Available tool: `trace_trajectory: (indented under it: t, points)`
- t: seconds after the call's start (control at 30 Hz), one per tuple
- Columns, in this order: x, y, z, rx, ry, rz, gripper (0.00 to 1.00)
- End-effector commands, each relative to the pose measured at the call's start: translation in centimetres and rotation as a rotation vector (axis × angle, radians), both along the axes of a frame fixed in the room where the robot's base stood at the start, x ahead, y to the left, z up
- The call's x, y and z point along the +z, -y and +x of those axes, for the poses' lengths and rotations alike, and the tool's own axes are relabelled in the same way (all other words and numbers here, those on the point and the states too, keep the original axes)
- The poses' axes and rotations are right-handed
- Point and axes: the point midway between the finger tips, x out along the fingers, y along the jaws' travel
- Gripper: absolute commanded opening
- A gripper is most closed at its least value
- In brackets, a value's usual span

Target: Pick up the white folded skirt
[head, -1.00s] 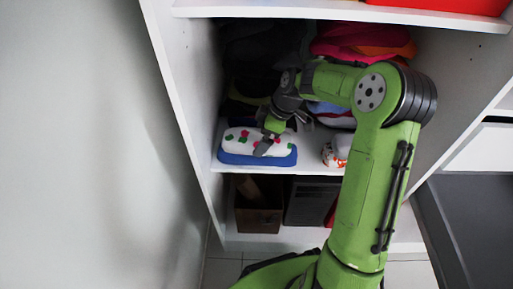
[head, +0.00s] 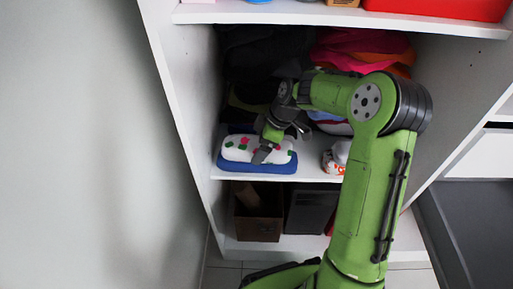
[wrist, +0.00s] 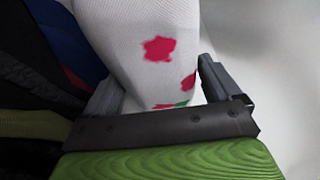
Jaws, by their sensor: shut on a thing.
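The white folded skirt (head: 238,147), with pink and green flower marks, lies on a blue folded cloth (head: 240,166) at the left of the middle shelf in the head view. My gripper (head: 263,153) reaches down over the skirt's right part and is shut on it. In the wrist view the skirt (wrist: 135,35) fills the space between the two fingers of my gripper (wrist: 165,90). The far ends of the fingers are partly hidden by the cloth. I cannot tell whether the skirt is lifted clear of the blue cloth.
Dark clothes (head: 262,50) and a pink and orange pile (head: 360,45) fill the back of the shelf. A white item with red marks (head: 335,158) sits to the right. The wardrobe's left wall (head: 180,90) is close by. A brown box (head: 258,215) stands below.

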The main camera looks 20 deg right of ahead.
Motion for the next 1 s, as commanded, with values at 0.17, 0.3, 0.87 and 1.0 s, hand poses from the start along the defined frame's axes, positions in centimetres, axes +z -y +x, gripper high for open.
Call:
trace_trajectory:
  t: [0.17,0.3,0.87,1.0]
  points:
    - [0.9,0.0,0.0,0.001,0.001,0.0,0.73]
    - [2.3,0.0,0.0,0.001,0.002,-0.001,0.73]
    - [7.3,0.0,0.0,0.001,0.001,0.0,0.73]
    - [7.1,0.0,0.0,0.001,0.001,0.0,0.73]
